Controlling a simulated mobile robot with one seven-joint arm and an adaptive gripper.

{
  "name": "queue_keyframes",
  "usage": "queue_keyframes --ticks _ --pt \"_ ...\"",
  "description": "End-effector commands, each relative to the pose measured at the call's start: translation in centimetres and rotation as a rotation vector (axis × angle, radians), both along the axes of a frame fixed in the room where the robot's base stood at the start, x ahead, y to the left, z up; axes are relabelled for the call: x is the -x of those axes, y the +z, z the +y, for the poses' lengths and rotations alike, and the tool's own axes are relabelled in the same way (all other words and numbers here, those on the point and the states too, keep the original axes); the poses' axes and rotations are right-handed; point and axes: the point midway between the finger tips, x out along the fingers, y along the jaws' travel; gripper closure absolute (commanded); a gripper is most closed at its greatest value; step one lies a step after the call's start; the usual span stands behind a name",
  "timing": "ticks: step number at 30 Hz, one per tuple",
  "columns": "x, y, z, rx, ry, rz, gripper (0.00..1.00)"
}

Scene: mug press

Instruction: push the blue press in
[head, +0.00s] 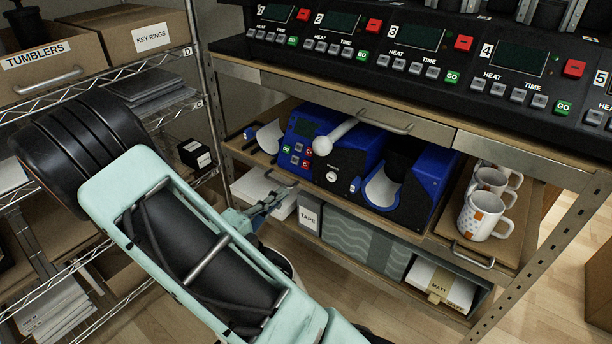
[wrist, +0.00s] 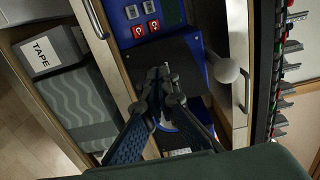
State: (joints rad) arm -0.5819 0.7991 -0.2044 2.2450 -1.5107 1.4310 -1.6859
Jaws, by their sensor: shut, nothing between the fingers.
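The blue press (head: 434,165) sits on a wooden shelf board (head: 262,158) under the bench top. It has a control box with red and white buttons, a black front panel, a lever with a white knob (head: 322,146) and a curved pale cradle. My gripper (head: 278,198) is low and left of the press in the head view, partly hidden by my arm. In the wrist view the press's black panel (wrist: 135,64) lies behind my gripper (wrist: 160,76). The fingers are together and empty. I cannot tell whether they touch the panel.
White mugs (head: 484,216) stand right of the press. A wavy-patterned grey box (head: 365,246) and a TAPE box (head: 308,219) are on the shelf below. Several control panels (head: 412,40) line the bench top. A wire rack with cardboard boxes (head: 45,60) stands on the left.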

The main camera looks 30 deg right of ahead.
Motion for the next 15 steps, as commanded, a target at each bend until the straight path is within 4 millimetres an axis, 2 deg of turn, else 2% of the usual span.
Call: queue_keyframes --ticks 5,15 --pt "-0.8 -0.2 -2.5 0.0 -0.006 0.0 1.0" --pt "-3.6 -0.3 -9.2 0.001 -0.006 -0.001 1.0"
